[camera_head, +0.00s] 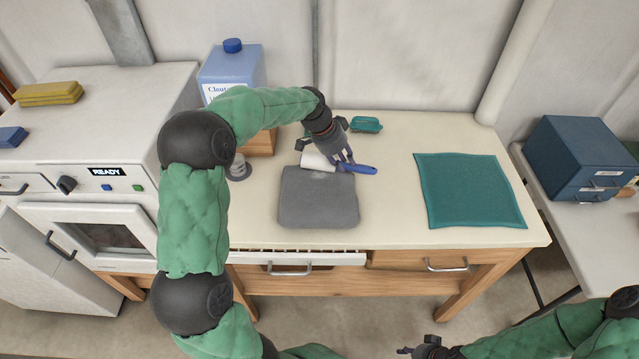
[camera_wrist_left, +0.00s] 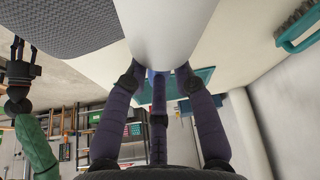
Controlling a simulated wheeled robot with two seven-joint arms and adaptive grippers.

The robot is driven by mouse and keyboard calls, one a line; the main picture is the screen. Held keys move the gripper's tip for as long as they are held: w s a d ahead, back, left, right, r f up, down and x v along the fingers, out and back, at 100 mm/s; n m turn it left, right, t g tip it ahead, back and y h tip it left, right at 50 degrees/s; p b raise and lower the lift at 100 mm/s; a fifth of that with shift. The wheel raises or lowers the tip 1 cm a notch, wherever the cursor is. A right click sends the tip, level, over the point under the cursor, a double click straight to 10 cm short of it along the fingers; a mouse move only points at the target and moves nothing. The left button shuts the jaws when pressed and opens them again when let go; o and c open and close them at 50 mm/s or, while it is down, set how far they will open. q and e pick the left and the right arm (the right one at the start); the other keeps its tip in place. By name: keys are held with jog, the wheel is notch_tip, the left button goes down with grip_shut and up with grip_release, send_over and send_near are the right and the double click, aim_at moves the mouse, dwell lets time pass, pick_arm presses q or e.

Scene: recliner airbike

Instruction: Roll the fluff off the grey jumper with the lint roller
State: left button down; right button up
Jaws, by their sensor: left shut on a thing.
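The grey jumper (camera_head: 318,199) lies folded on the cream worktop in the head view. It fills the upper left of the left wrist view (camera_wrist_left: 60,25). The lint roller has a white roll (camera_head: 317,161) and a blue handle (camera_head: 360,169), and lies across the jumper's far edge. My left gripper (camera_head: 345,163) is shut on the lint roller near where handle and roll meet. In the left wrist view the white roll (camera_wrist_left: 165,30) stands out beyond the fingers. I cannot tell whether it touches the jumper. My right gripper (camera_head: 425,349) is low at the bottom edge; its fingers are unclear.
A teal mat (camera_head: 468,190) lies on the right of the worktop. A teal brush (camera_head: 366,124) lies behind the roller. A blue-capped bottle (camera_head: 231,68) stands at the back left. A blue drawer box (camera_head: 580,158) sits on the side table. The worktop between jumper and mat is clear.

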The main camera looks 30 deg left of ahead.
pick_arm(q)
jog(key=shift+f, duration=0.25)
jog(key=shift+f+b, duration=0.15)
jog(key=shift+b, duration=0.15)
jog(key=shift+f+b, duration=0.5)
dwell(2.0)
jog(key=shift+s+b, duration=0.3)
jog(key=shift+s, duration=0.4)
jog(key=shift+w+f+p, duration=0.1)
jog(key=shift+w+p, duration=0.4)
jog(key=shift+w, duration=1)
